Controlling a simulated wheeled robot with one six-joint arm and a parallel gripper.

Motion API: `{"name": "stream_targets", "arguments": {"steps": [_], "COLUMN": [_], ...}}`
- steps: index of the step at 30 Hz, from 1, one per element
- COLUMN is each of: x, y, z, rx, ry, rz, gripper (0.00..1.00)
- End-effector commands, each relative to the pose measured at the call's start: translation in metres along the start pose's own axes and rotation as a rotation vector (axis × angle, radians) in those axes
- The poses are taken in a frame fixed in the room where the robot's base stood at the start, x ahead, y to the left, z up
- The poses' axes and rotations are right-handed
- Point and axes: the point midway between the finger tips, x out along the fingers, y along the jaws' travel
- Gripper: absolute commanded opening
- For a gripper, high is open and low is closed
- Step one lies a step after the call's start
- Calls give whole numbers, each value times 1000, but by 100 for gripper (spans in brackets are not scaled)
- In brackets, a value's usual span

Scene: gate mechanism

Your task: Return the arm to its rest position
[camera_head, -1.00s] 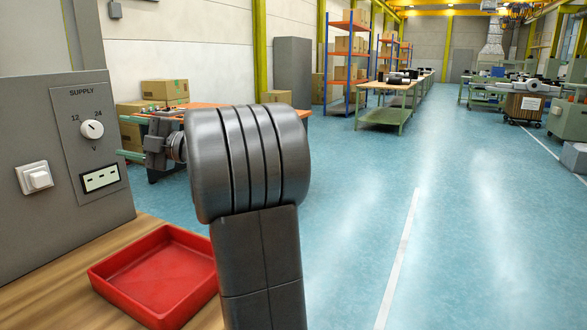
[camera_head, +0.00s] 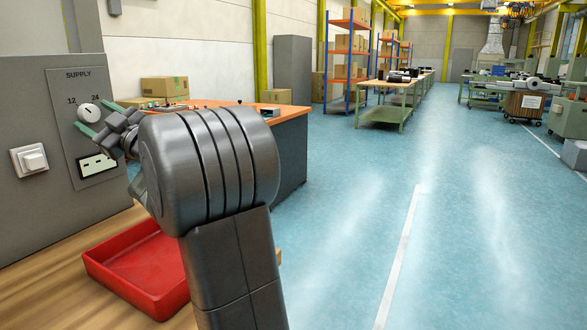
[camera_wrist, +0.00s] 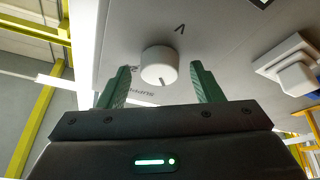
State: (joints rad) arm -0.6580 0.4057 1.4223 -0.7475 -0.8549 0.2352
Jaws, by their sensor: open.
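My gripper (camera_head: 85,121) is at the left of the head view, close in front of the grey supply panel (camera_head: 38,100). Its green fingers are open and empty. In the wrist view my gripper (camera_wrist: 161,68) has the white round knob (camera_wrist: 159,64) showing between its two fingertips, with a gap on each side. I cannot tell how far the fingertips are from the panel. The knob (camera_head: 90,113) also shows in the head view under the word SUPPLY, partly covered by a finger. My dark arm fills the middle foreground.
A white rocker switch (camera_head: 34,159) is left of the knob. A display window (camera_head: 92,166) sits below it, partly hidden by my gripper. A red tray (camera_head: 140,270) lies on the wooden bench (camera_head: 50,270) under my arm. Open blue floor (camera_head: 360,230) lies to the right.

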Motion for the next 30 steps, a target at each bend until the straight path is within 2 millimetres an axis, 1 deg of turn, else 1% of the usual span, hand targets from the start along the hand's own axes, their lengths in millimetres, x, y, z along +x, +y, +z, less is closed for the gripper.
{"name": "stream_targets", "arguments": {"steps": [1, 9, 19, 20, 25, 30], "x": [0, 1, 2, 2, -15, -21], "y": [-2, -4, -5, -5, -9, -10], "z": [-1, -4, -6, -6, -5, -5], "rx": [46, 291, 547, 564, 572, 570], "ry": [-1, -19, -37, -39, -39, -40], "rz": [17, 120, 229, 236, 242, 241], "gripper": [60, 60, 60, 60, 60, 60]}}
